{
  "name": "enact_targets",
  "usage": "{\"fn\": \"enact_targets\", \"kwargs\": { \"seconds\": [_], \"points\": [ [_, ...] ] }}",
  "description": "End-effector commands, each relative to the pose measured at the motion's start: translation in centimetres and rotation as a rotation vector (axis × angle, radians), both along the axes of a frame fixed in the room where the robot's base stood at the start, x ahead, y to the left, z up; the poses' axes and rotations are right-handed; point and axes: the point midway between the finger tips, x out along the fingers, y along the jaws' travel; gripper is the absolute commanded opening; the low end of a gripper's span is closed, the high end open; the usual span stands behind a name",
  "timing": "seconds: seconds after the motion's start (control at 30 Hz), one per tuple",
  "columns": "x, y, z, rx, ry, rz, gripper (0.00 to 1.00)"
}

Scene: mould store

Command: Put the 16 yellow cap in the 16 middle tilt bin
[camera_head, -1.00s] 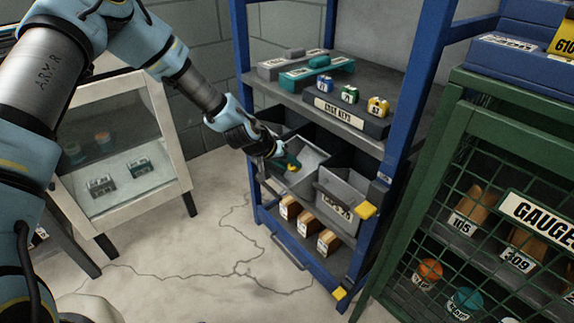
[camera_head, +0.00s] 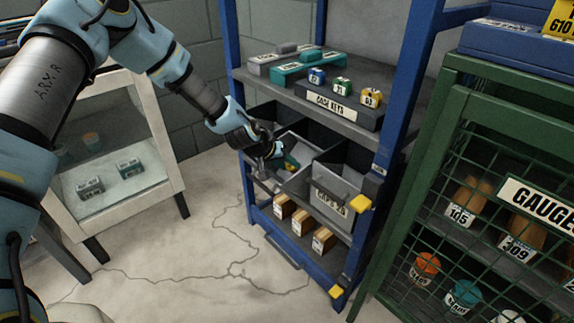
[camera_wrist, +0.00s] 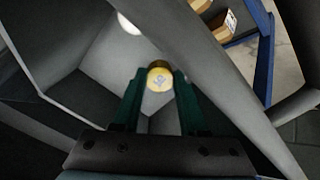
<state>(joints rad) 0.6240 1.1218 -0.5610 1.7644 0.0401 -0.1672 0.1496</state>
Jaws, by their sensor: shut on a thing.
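The yellow cap (camera_wrist: 159,78) is held between the two green fingers of my gripper (camera_wrist: 158,100) in the wrist view. A number on its face is too small to read. In the head view my gripper (camera_head: 289,161) is at the mouth of the grey middle tilt bin (camera_head: 313,155), which is tilted open on the blue rack. A speck of the yellow cap (camera_head: 294,166) shows at the fingertips. In the wrist view the bin's grey walls (camera_wrist: 110,55) surround the cap, and the bin's inside looks empty apart from a pale round spot at the top.
The right tilt bin (camera_head: 335,190) carries a label I cannot read surely. The shelf above holds small blue, green and yellow items on a labelled block (camera_head: 335,104). Wooden blocks (camera_head: 302,221) stand below. A green mesh cabinet (camera_head: 450,190) is at right, a white glass-fronted cabinet (camera_head: 163,150) at left.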

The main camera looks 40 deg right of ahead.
Motion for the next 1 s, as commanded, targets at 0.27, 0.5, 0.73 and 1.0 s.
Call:
{"fn": "enact_targets", "kwargs": {
  "seconds": [0.27,0.5,0.73,1.0],
  "points": [
    [0.00,0.00,0.00,0.000,0.000,0.000,0.00],
    [-0.01,0.01,0.00,0.000,0.000,0.000,0.53],
    [-0.01,0.01,0.00,0.000,0.000,0.000,0.77],
    [0.04,0.14,0.17,0.000,0.000,0.000,0.77]
  ]
}}
